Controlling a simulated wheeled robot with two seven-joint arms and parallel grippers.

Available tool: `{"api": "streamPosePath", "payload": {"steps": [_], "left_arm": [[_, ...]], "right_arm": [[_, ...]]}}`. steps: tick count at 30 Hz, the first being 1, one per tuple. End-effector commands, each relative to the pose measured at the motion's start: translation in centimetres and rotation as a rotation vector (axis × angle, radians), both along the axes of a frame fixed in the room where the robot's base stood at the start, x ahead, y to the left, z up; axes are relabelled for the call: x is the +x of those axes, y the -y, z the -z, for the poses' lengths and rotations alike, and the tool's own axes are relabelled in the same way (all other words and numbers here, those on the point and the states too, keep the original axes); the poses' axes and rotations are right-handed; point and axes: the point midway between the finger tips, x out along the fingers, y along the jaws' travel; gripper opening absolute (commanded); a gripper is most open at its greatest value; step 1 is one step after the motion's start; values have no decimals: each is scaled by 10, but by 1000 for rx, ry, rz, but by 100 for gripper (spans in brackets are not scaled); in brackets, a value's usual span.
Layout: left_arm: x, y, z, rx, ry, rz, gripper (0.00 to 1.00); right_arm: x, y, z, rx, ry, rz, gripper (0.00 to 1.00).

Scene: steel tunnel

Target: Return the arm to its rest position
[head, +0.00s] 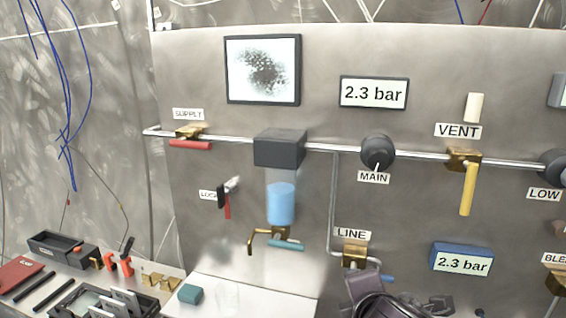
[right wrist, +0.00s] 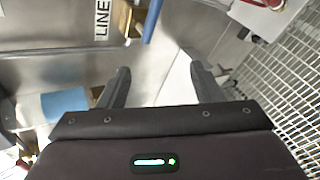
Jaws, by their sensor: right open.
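My right arm (head: 385,303) rises from the bottom edge in the head view, in front of the panel just below the LINE valve (head: 355,252). My right gripper (right wrist: 161,82) shows in the right wrist view with its two dark fingers spread wide and nothing between them. The LINE label (right wrist: 102,20) and a blue handle (right wrist: 152,20) lie beyond the fingers, apart from them. The head view hides the right fingertips. My left arm and gripper are in neither view.
The steel panel (head: 210,70) carries pipes, a MAIN knob (head: 378,152), a VENT valve with a yellow handle (head: 467,190) and a filter with blue liquid (head: 281,204). A bench with tools and a black tray (head: 62,250) is at lower left. A white mesh (right wrist: 285,100) is at right in the wrist view.

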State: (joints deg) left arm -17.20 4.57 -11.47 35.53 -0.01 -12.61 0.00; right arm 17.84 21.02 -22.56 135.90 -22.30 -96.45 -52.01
Motion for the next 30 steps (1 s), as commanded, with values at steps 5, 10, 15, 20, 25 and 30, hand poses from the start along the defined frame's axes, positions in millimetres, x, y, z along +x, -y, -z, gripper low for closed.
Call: {"api": "streamPosePath", "payload": {"steps": [5, 10, 15, 20, 25, 30], "left_arm": [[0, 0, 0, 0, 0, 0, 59], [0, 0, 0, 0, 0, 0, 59], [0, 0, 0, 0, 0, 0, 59], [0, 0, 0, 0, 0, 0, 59], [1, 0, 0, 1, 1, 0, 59], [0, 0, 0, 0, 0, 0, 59]], "right_arm": [[-43, 10, 86, 459, -209, 326, 59], [-85, 25, 143, 749, -338, 665, 59], [-121, 38, 179, 909, -405, 933, 59], [-151, 50, 204, 1009, -438, 1156, 59], [-168, 57, 236, 1059, -452, 1316, 59], [-157, 55, 286, 1043, -468, 1318, 59]]}}
